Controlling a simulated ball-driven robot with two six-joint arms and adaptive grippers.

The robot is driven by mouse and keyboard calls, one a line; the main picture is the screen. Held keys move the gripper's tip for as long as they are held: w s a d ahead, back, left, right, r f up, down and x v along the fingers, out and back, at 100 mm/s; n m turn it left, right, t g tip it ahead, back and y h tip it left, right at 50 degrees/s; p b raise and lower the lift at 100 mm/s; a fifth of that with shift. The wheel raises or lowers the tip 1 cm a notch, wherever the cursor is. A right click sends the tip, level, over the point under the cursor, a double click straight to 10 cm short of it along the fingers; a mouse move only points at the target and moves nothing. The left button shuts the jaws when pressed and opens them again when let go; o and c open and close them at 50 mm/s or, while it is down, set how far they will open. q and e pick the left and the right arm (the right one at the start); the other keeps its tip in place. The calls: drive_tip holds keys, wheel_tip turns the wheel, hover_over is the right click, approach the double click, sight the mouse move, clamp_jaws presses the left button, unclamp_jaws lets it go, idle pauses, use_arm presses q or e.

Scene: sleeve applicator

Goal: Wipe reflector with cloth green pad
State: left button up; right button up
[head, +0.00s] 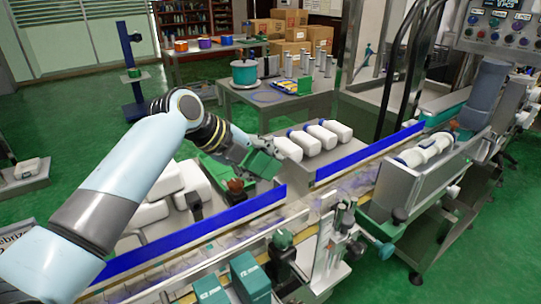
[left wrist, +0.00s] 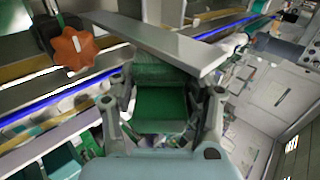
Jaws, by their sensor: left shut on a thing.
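My left gripper (head: 254,160) is shut on a green cloth pad (head: 264,165), above the machine behind the blue guide rail. In the left wrist view the green pad (left wrist: 160,100) sits between the two fingers of the left gripper (left wrist: 165,112). A flat grey metal bar (left wrist: 158,40) crosses just beyond the pad in that view; it may be the reflector, but I cannot tell for certain. I cannot tell whether pad and bar touch. My right gripper is not in view.
An orange star knob (left wrist: 75,48) stands close to the bar's left end; it also shows below the gripper in the head view (head: 235,186). A blue guide rail (head: 190,235) runs along the conveyor. White bottles (head: 320,138) lie behind and right of the gripper.

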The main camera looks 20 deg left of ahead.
use_arm(q)
drive_tip(key=shift+r+p, duration=0.3)
drive_tip(key=shift+r, duration=0.1)
drive_tip(key=shift+w+d+f, duration=0.1)
drive_tip(key=shift+w+d, duration=0.1)
drive_tip(key=shift+w+d+b, duration=0.75)
drive_tip(key=shift+w+d, duration=0.05)
drive_tip(key=shift+w, duration=0.2)
drive_tip(key=shift+w+d, duration=0.2)
drive_tip(key=shift+w, duration=0.1)
drive_tip(key=shift+s+a+p, duration=0.45)
drive_tip(key=shift+s+a, duration=0.1)
drive_tip(key=shift+s, duration=0.05)
drive_tip(key=shift+s+a+p, duration=0.4)
drive_tip(key=shift+s+a, duration=0.4)
drive_tip(key=shift+s, duration=0.2)
drive_tip(key=shift+d, duration=0.1)
